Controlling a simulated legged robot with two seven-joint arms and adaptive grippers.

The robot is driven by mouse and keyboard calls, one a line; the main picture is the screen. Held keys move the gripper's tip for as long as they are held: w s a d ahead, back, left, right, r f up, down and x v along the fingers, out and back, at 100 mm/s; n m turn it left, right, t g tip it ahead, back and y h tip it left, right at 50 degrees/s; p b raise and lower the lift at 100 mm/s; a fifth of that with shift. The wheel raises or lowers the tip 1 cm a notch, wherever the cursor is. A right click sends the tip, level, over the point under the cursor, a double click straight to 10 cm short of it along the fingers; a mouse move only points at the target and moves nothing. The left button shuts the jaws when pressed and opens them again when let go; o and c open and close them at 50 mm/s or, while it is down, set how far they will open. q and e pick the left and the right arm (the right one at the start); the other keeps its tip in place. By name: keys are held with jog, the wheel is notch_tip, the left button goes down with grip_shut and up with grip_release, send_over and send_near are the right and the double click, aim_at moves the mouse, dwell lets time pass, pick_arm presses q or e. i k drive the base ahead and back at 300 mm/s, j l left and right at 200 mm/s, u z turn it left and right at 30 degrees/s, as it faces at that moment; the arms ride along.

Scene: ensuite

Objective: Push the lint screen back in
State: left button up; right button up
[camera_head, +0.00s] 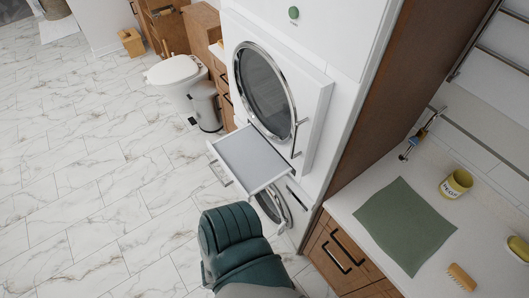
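A flat grey panel with a white frame (252,158), which looks like the lint screen, sticks out to the left from the white machine stack, below the upper round door (264,91). A bar handle runs along its outer left edge. My dark green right gripper (226,222) is below the panel in the picture, with a gap to its front corner. Its ribbed back faces the camera and hides its fingertips, so its opening does not show. It partly covers the lower round door (272,207). My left gripper is not in view.
The upper door has a vertical handle (295,139). A toilet (172,72) and bin (205,105) stand behind. The marble floor (95,190) at left is clear.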

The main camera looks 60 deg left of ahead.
aim_at(252, 164)
jog(key=u, duration=2.7)
